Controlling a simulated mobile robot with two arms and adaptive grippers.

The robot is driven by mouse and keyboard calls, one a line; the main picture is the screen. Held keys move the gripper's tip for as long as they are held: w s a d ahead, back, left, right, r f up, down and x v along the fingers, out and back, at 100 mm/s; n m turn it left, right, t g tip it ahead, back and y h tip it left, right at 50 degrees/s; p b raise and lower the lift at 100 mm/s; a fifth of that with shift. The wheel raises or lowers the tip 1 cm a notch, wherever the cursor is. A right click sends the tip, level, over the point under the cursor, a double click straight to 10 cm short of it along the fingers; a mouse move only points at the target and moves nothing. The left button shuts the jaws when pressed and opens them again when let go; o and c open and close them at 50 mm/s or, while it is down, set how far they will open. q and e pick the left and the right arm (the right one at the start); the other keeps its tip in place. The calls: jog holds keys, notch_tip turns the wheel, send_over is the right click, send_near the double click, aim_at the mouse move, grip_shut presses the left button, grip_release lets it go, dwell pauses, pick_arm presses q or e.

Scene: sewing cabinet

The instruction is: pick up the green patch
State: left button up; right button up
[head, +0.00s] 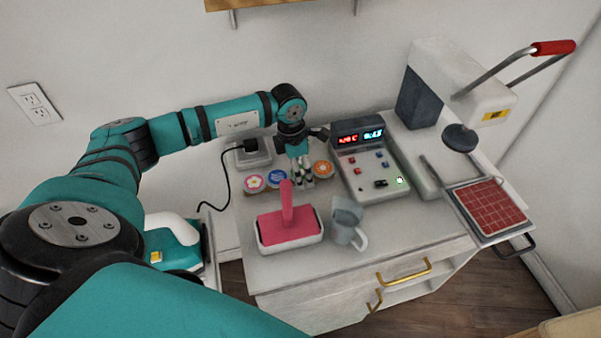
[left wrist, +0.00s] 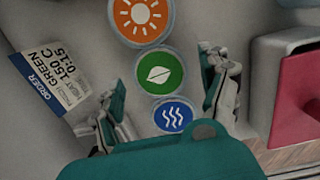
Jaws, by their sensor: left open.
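My left gripper (left wrist: 163,80) is open, with one finger on each side of the green patch and nothing held. In the head view my left gripper (head: 303,180) points down over the patch row and hides the green patch. I cannot tell the exact height of the fingertips. My right gripper is not in view.
A pink flower patch (head: 254,182) ends the row. A white tray with a pink handled block (head: 289,228) and a mug (head: 346,222) stand in front. A control box (head: 374,172) and heat press (head: 480,98) are right. An order card (left wrist: 52,80) reads green, 150 C, 0:15.

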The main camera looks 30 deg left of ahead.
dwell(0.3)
pick_arm(q)
jog(key=c, duration=0.5)
jog(key=shift+c, duration=1.3)
